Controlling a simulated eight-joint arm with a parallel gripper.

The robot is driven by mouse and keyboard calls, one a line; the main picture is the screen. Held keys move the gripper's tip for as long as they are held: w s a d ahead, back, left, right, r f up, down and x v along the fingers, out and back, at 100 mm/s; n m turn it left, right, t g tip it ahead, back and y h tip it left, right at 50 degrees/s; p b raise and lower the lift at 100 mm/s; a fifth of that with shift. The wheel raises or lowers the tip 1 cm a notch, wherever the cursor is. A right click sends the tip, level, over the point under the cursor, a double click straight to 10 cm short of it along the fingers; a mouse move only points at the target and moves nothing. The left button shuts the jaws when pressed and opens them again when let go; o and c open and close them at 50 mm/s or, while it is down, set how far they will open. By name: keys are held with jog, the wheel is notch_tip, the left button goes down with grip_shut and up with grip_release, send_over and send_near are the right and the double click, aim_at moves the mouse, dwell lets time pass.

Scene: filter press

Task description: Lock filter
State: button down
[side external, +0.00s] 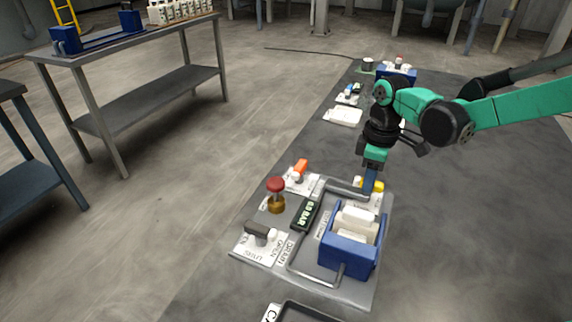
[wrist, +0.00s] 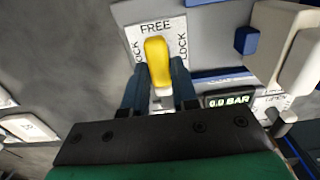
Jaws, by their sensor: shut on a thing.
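The yellow lock handle (wrist: 157,58) sits on a white label plate (wrist: 155,28) in the wrist view. The plate reads FREE at the top centre and LOCK at its sides, and the handle points up towards FREE. My gripper (wrist: 158,75) has a blue finger on each side of the handle and is shut on it. In the side view my gripper (side external: 370,185) reaches down to the yellow handle (side external: 376,184), which is partly hidden by the fingers. The blue filter press (side external: 345,258) with white filter blocks (side external: 357,222) stands just in front of it.
A display reading 0.0 BAR (side external: 305,214) lies left of the press. A red-topped brass valve (side external: 276,194), an orange switch (side external: 301,166) and a dark drain handle (side external: 262,232) stand on the same panel. A grey metal bar (side external: 297,255) frames the press.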

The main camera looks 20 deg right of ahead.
jog(key=shift+n, duration=0.4)
dwell(0.4)
jog(key=n, duration=1.3)
jog(key=shift+n, duration=2)
jog(key=c, duration=0.7)
grip_release()
